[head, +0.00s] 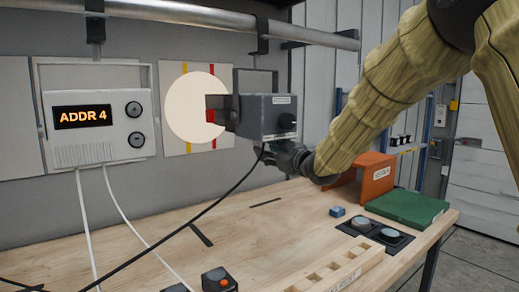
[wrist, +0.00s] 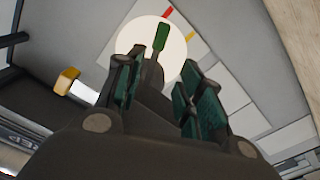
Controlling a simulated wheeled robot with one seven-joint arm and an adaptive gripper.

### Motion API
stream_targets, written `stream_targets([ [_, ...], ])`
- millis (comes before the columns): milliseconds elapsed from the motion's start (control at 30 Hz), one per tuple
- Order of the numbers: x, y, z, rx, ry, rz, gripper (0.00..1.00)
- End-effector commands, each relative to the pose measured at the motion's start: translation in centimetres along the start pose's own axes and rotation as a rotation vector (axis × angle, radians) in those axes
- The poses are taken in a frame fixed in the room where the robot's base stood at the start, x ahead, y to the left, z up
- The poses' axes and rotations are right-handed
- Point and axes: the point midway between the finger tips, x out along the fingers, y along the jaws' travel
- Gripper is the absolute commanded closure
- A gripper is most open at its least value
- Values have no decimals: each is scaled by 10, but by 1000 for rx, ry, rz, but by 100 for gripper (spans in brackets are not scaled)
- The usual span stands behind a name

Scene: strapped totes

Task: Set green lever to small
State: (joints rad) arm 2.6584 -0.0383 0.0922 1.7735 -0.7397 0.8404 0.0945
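The disc also shows in the head view (head: 183,106), on a pale wall panel with yellow and red stripes. I cannot see the lever in the head view. No readable "small" mark shows.
A grey box (head: 258,106) with a black knob shows beside the disc in the head view, with a black cable. A white unit (head: 100,128) reading "ADDR 4" hangs left. The wooden bench (head: 265,222) holds an orange box (head: 378,180), a green case (head: 405,207) and round buttons.

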Motion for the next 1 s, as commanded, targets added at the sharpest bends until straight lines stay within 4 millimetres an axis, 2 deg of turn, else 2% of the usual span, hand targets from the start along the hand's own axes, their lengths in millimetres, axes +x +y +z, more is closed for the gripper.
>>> stream_targets([
  [33,19,3,1,1,6,-3,62],
  [100,37,4,9,5,0,-7,62],
  [200,52,6,14,9,-4,-7,62],
  [500,60,5,5,4,2,-2,62],
  [733,68,6,14,8,-4,-6,62],
  [767,69,6,15,9,-5,-6,66],
  [933,68,8,16,9,-6,-4,97],
  [1000,68,9,16,9,-5,-4,100],
])
